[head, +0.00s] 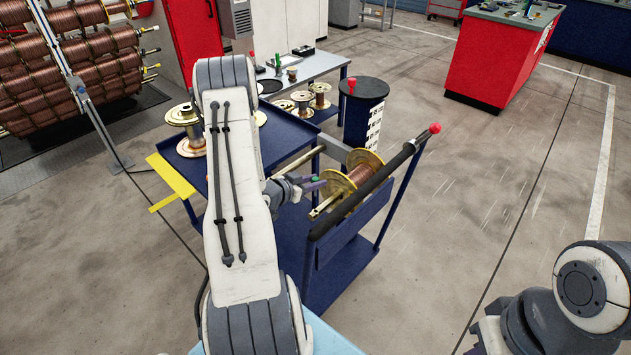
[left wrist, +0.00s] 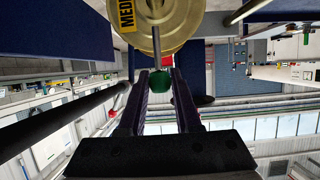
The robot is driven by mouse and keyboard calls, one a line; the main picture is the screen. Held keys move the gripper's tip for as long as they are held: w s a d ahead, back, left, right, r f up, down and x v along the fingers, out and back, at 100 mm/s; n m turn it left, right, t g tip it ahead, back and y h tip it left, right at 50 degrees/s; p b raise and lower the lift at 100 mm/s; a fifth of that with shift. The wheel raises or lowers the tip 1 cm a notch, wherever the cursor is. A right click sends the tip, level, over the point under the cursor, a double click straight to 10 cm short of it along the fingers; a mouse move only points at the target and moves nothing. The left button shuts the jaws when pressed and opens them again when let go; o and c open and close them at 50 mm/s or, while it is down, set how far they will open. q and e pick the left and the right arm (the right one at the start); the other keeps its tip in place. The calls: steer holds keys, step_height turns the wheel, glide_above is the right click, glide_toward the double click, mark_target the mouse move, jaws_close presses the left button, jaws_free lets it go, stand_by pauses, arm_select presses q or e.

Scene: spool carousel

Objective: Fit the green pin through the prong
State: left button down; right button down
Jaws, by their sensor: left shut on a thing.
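The green pin (left wrist: 160,82) shows its round green head between the two dark fingers of my left gripper (left wrist: 159,77), which is shut on it. A thin grey rod runs from behind the head towards the spool; I cannot tell whether it is the pin's shaft or a prong. In the head view my left gripper (head: 313,185) is beside the cart, close to the copper-wound spool (head: 356,178). A pale prong (head: 325,205) sticks out at the spool's near side. The spool's yellow flange (left wrist: 165,20) is just beyond the fingers. My right gripper is out of view.
The blue cart (head: 345,240) has a black handle bar (head: 370,190) with a red knob end, close beside the gripper. Another pale rod (head: 297,163) lies left of the spool. Open floor lies to the right.

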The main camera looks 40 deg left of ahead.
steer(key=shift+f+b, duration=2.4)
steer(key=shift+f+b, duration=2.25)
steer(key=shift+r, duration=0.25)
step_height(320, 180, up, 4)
steer(key=p, duration=0.4)
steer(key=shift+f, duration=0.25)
stand_by(0.3)
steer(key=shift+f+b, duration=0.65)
stand_by(1.3)
